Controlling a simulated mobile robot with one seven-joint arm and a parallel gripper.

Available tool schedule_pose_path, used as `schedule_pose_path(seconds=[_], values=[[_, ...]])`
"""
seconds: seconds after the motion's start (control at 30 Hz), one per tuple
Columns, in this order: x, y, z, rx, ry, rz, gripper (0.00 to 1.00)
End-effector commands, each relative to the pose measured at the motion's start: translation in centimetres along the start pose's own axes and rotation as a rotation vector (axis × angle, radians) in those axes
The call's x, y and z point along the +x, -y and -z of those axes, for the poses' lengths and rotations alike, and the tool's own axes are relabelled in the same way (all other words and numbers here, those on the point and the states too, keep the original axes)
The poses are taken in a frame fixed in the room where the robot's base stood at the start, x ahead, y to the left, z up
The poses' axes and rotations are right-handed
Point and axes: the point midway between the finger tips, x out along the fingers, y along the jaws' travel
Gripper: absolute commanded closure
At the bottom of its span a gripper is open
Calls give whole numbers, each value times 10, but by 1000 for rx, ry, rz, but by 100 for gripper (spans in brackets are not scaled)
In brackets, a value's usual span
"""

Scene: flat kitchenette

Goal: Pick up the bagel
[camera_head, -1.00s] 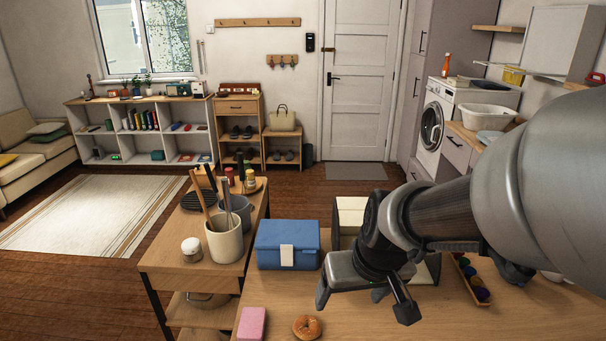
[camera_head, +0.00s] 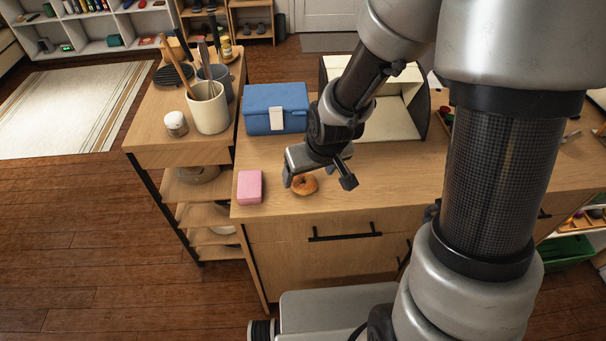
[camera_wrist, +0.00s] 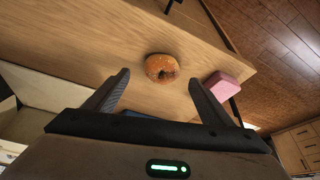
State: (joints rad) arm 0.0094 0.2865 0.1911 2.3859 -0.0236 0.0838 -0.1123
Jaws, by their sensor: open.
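The bagel (camera_head: 304,184) is a small brown ring with a seeded top, lying flat on the wooden counter near its front edge. It also shows in the wrist view (camera_wrist: 161,67), ahead of the fingertips and roughly between their lines. My gripper (camera_head: 319,182) is open and empty, above and close to the bagel. In the head view it hides part of the bagel's upper side. In the wrist view both fingers (camera_wrist: 158,82) stand wide apart with nothing between them, and a gap to the bagel shows.
A pink block (camera_head: 250,187) lies left of the bagel. A blue box (camera_head: 276,108) stands behind, beside an open cream-lined bin (camera_head: 398,115). The counter right of the bagel is clear.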

Motion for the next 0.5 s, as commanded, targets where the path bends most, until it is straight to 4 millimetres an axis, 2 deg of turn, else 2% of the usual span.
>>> schedule_pose_path(seconds=[0.3,0.5], values=[[44,5,-1,-1,4,1,24],[50,4,0,0,1,0,24]])
